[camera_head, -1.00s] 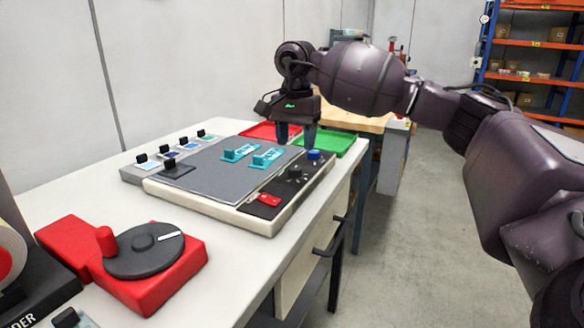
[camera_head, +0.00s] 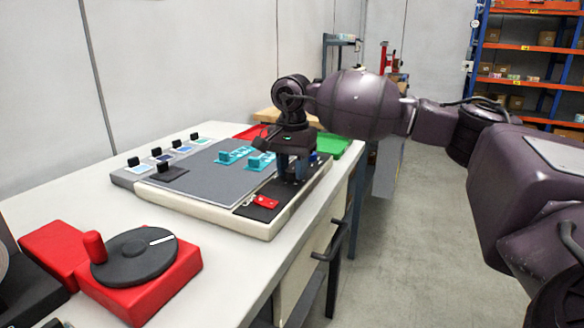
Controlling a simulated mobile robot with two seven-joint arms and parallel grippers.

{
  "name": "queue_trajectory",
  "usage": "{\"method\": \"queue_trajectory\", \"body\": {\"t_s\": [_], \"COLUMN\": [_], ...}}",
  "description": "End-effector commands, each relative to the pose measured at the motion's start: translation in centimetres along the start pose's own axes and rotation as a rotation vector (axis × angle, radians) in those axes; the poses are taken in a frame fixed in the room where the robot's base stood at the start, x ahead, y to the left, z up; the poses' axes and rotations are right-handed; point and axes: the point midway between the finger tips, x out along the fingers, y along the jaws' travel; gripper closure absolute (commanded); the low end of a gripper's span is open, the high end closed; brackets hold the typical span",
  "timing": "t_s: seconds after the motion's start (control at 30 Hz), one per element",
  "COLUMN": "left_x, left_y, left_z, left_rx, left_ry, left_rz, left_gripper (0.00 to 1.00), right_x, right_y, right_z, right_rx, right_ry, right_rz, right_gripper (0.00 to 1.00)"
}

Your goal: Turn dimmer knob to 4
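The grey light panel with a cream frame (camera_head: 205,212) lies on the white table. On its dark right-hand control strip (camera_head: 257,213) there is a red switch (camera_head: 266,202). In the earlier frame a small black knob and a blue knob show farther along this strip. Now my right gripper (camera_head: 292,170) points down over the black knob's place, its two dark fingers apart, and largely hides that knob. I cannot tell whether the fingers touch it. The blue knob (camera_head: 316,157) shows partly behind the gripper. No scale numbers are readable. My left gripper is not in view.
Teal pieces (camera_head: 236,155) and a black-handled piece (camera_head: 171,172) lie on the panel. Behind are a red tray (camera_head: 250,132) and a green tray (camera_head: 333,146). A red crank unit with a dark disc (camera_head: 136,256) stands at front left. Floor at right is clear.

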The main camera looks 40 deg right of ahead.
Motion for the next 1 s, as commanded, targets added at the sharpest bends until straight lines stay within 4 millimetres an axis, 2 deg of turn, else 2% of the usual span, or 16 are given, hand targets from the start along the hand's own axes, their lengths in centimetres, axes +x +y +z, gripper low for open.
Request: {"method": "queue_trajectory", "body": {"t_s": [0.03, 0.17, 0.57, 0.7, 1.0], "left_x": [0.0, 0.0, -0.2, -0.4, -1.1], "left_y": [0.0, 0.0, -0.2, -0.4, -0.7], "left_z": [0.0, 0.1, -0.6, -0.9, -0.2], "left_rx": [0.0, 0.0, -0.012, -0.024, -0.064], "left_ry": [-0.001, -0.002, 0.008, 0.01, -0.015], "left_rz": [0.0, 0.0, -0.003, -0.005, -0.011], "left_gripper": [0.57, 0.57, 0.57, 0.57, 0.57], "right_x": [0.0, 0.0, -0.4, -0.5, -0.7], "right_y": [0.0, 0.0, 0.0, 0.1, 0.1], "right_z": [0.0, 0.0, 0.0, 0.1, 0.1], "right_rx": [0.0, 0.0, 0.083, 0.176, 0.451], "right_ry": [0.0, 0.0, 0.0, 0.001, 0.001], "right_rz": [0.0, 0.0, -0.003, -0.005, -0.006], "right_gripper": [0.74, 0.92, 0.92, 0.92, 0.92]}}
